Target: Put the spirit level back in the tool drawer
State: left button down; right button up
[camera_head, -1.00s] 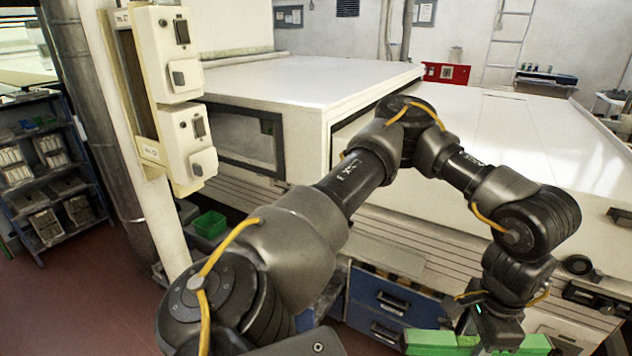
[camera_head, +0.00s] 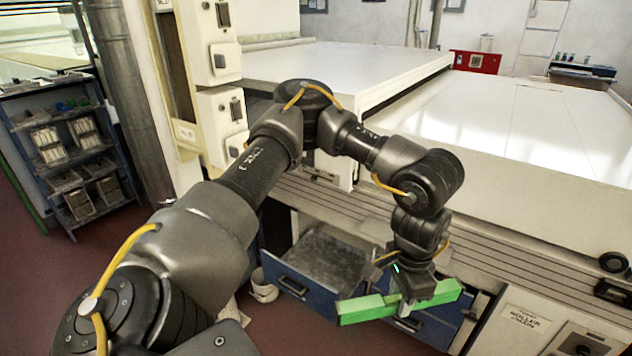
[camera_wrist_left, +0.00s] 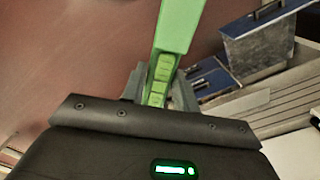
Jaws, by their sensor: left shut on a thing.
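The spirit level (camera_head: 366,309) is a long bright green bar. My left gripper (camera_head: 405,306) is shut around its middle and holds it level in the air, near the front of the open drawer. In the left wrist view the green level (camera_wrist_left: 178,28) runs up from between the fingers (camera_wrist_left: 157,92). The tool drawer (camera_head: 330,258) is a blue-fronted drawer pulled out under the machine, with a grey inside. It looks empty in the part that shows; the arm and level hide some of its right side. My right gripper is out of view.
Another blue drawer front (camera_head: 432,325) is to the right of the open one. A pale bucket (camera_head: 264,288) stands on the floor to its left. The white machine top (camera_head: 500,125) lies behind my arm. A shelf rack (camera_head: 75,160) stands far left.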

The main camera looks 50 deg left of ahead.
aim_at(319, 274)
jog(key=k, duration=0.35)
jog(key=u, duration=1.2)
jog(key=i, duration=1)
